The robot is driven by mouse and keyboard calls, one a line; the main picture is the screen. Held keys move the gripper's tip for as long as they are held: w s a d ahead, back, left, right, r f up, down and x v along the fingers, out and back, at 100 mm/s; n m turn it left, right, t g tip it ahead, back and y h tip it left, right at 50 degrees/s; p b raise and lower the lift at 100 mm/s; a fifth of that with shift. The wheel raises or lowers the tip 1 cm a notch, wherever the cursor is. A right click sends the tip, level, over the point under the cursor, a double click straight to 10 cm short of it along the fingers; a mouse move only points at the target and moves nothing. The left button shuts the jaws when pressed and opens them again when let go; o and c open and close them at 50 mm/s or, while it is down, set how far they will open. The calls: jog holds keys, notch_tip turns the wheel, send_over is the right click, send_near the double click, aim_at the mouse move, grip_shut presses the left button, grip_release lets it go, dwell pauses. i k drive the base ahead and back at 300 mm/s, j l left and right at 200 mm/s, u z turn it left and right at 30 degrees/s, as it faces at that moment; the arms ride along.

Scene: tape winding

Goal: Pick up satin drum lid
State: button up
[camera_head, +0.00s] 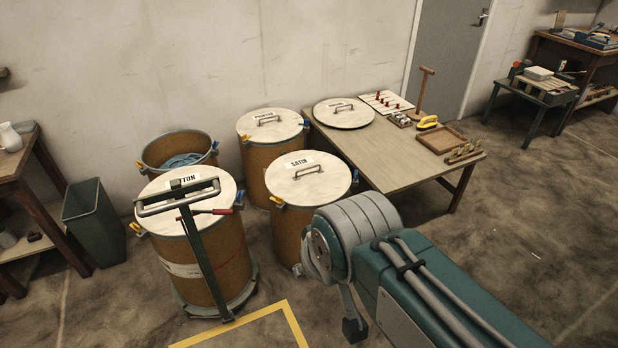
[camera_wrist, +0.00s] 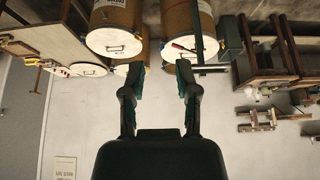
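The satin drum lid (camera_head: 325,187) is a round cream disc with a metal handle and a label reading SATIN. It lies on a brown drum (camera_head: 292,232) in the middle of the head view. In the wrist view, which is upside down, what looks like the same lid (camera_wrist: 112,43) is at the upper left. My gripper (camera_wrist: 157,64) is open and empty in the wrist view, with its two fingers apart. It is away from the lid, and nothing is between the fingers. My arm reaches in from the lower right of the head view.
A lidded cotton drum (camera_head: 212,262) stands left on a wheeled dolly, with its tall handle in front. Behind are another lidded drum (camera_head: 262,155) and an open drum (camera_head: 158,150). A low table (camera_head: 385,165) holds a loose lid (camera_head: 343,118) and tools. Floor at right is clear.

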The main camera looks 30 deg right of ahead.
aim_at(303, 178)
jog(key=i+l, duration=0.25)
jog(key=i+l+u, duration=0.1)
jog(key=i+l, duration=0.15)
jog(key=l, duration=0.2)
jog(key=i+l, duration=0.25)
jog(key=i+l+u, duration=0.1)
jog(key=l, duration=0.35)
jog(key=i+l, duration=0.35)
jog(key=i+l+u, duration=0.1)
jog(key=i+l, duration=0.15)
jog(key=l, duration=0.15)
jog(key=i+l, duration=0.2)
jog(key=l, duration=0.2)
jog(key=j+u, duration=0.05)
